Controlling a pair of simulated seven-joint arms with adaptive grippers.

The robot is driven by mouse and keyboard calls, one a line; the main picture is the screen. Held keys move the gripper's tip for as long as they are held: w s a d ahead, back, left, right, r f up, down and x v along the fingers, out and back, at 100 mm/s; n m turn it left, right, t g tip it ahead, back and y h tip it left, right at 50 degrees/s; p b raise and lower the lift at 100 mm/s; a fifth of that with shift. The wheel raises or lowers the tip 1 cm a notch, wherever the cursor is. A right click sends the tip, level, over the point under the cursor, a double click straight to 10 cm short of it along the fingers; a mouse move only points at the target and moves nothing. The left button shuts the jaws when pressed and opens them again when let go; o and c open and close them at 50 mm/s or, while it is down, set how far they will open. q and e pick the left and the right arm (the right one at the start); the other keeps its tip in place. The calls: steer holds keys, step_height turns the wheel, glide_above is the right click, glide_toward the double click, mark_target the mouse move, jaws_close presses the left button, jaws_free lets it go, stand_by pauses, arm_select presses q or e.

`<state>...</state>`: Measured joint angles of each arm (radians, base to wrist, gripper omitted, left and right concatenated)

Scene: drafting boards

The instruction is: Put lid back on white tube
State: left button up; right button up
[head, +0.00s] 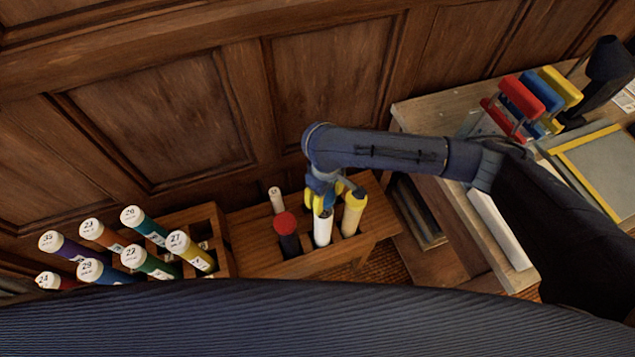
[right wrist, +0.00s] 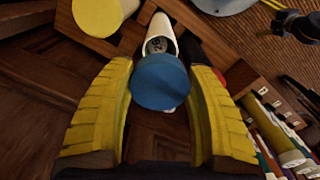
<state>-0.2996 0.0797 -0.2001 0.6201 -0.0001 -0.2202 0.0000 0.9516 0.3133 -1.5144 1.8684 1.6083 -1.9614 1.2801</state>
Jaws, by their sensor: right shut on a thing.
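The white tube (head: 322,231) stands in the wooden rack between a dark red-capped tube and a yellow tube. In the right wrist view the white tube (right wrist: 158,24) shows an open mouth with a grey, marked item inside. My right gripper (head: 324,198), with yellow fingers, is directly over the white tube. It is shut on a round blue lid (right wrist: 160,82), which lies between the fingertips close to the tube mouth. Whether the lid touches the rim I cannot tell. My left gripper is not in view.
The red-capped tube (head: 287,235), the yellow tube (head: 353,214) and a thin white tube (head: 277,200) share the wooden rack (head: 255,262). A second rack (head: 222,255) with several numbered tubes stands at left. A table (head: 430,120) is at right, and a panelled wall behind.

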steer(key=shift+s+d+f, duration=0.1)
steer(key=shift+s+f, duration=0.1)
steer(key=shift+f, duration=0.85)
steer(key=shift+w+f, duration=0.1)
steer(key=shift+f, duration=2.05)
steer(key=shift+f, duration=0.25)
stand_by(0.4)
steer(key=o, duration=1.3)
steer(key=shift+c, duration=0.2)
steer(key=shift+r, duration=0.15)
steer(key=shift+r, duration=3.35)
